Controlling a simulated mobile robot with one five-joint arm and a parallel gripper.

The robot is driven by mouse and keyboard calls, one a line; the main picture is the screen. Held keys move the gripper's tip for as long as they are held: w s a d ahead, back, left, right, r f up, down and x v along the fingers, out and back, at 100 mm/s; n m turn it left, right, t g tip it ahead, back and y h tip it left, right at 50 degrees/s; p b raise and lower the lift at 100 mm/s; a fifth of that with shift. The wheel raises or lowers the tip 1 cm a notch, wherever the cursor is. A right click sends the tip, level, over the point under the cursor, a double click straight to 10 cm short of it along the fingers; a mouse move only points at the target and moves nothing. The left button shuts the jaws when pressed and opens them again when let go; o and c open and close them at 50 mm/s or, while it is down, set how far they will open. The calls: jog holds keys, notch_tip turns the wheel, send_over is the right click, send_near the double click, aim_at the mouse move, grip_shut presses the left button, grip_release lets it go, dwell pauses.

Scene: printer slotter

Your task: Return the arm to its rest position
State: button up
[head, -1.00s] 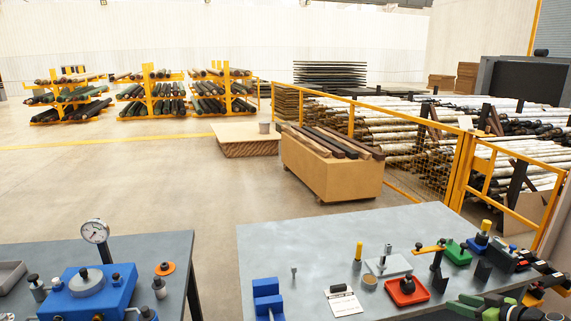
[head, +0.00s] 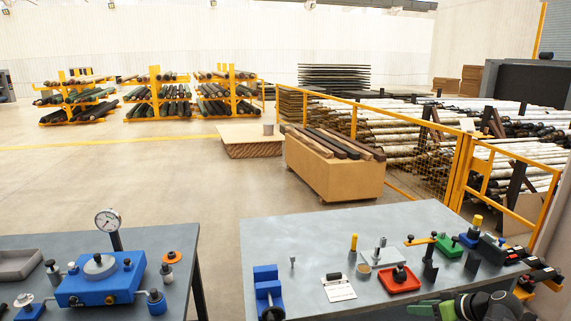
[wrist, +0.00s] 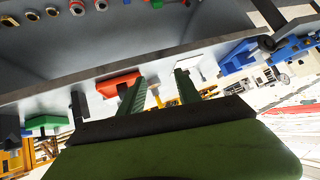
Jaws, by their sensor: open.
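My gripper (wrist: 160,76) shows in the wrist view as two green fingers standing apart, with nothing between them. In the head view, part of my green and black arm end (head: 440,308) is at the bottom right, low by the front edge of the grey workbench (head: 310,235); its fingertips are not clear there. In the wrist view, a red tray (wrist: 118,84) shows just beyond the left finger, and I see no contact with it.
The bench holds a red tray (head: 390,279), a blue block (head: 266,283), a white card (head: 339,288) and several small tools. A second bench at left carries a blue fixture with a dial gauge (head: 107,221). A yellow fence (head: 410,140) stands behind. Floor between the benches is clear.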

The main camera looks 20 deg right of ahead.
jog(key=w+a+f+g+h, duration=0.1)
jog(key=w+a+f+g, duration=0.1)
jog(key=a, duration=1.1)
jog(key=w+a+f+m+g+h, duration=0.1)
jog(key=w+a+f+g, duration=0.1)
jog(key=a, duration=1.1)
jog(key=w+a+f+g+h, duration=0.1)
jog(key=w+a+f+g, duration=0.2)
jog(key=a, duration=1)
jog(key=shift+f+g+h, duration=0.3)
jog(key=shift+f+g, duration=0.5)
jog(key=shift+g, duration=0.4)
jog(key=shift+d, duration=0.1)
